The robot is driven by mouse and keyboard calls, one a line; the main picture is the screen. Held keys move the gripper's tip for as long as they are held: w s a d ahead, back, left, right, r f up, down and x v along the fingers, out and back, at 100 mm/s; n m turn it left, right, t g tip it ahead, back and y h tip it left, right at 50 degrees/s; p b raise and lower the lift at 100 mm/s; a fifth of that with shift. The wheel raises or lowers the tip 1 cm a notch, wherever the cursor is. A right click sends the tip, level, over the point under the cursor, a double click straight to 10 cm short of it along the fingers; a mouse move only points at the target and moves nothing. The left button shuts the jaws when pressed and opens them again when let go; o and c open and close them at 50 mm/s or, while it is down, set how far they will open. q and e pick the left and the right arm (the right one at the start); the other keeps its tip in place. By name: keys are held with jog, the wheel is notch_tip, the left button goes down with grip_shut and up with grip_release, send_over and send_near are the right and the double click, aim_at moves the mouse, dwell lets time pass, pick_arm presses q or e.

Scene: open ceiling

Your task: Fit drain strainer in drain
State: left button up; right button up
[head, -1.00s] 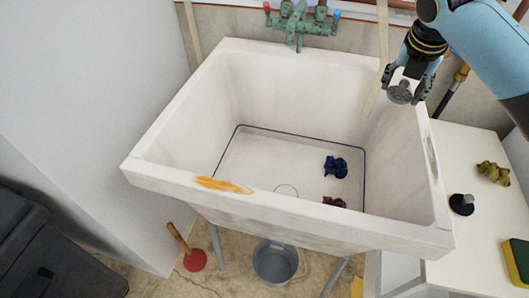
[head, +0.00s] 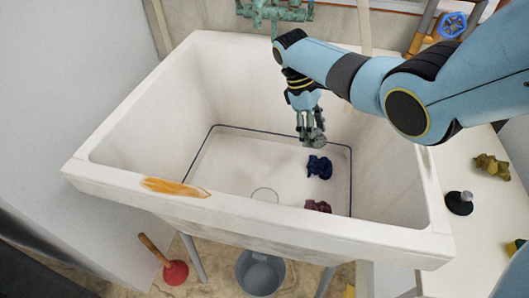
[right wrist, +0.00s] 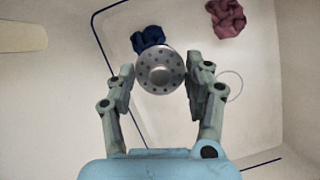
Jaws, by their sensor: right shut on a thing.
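The drain strainer (right wrist: 160,72) is a round grey metal disc with small holes and a raised centre knob. My right gripper (right wrist: 160,80) is shut on it, a finger on each side. In the head view the right gripper (head: 312,132) holds the strainer (head: 316,139) inside the white sink, above its floor. The drain (head: 265,194) shows as a thin round outline on the sink floor near the front wall, partly cut off by the front rim. In the right wrist view the drain (right wrist: 230,86) is right of the strainer, beside the right finger. My left gripper is not in view.
A dark blue cloth (head: 319,167) and a maroon cloth (head: 318,206) lie crumpled on the sink floor near the drain. The sink's front rim (head: 250,214) has a rust stain. A black plunger-like stopper (head: 460,202) and an olive cloth (head: 491,166) are on the right counter.

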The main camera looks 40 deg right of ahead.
jog(key=a+f+m+y+p, duration=0.3)
jog(key=a+m+y, duration=0.2)
jog(key=a+m, duration=0.95)
jog(key=shift+n+t, duration=0.5)
jog(key=shift+n, duration=0.05)
jog(key=f+b, duration=0.5)
jog(key=a+f+b, duration=0.1)
jog(key=f+b, duration=0.1)
jog(key=f, duration=0.1)
jog(key=shift+b, duration=0.4)
jog(key=shift+f+b, duration=0.65)
jog(key=shift+f, duration=0.2)
jog(key=shift+f, duration=0.3)
jog(key=o, duration=1.1)
jog(key=shift+w+r, duration=0.1)
jog(key=v, duration=1.1)
jog(key=shift+w+r, duration=0.1)
jog(key=shift+r, duration=0.2)
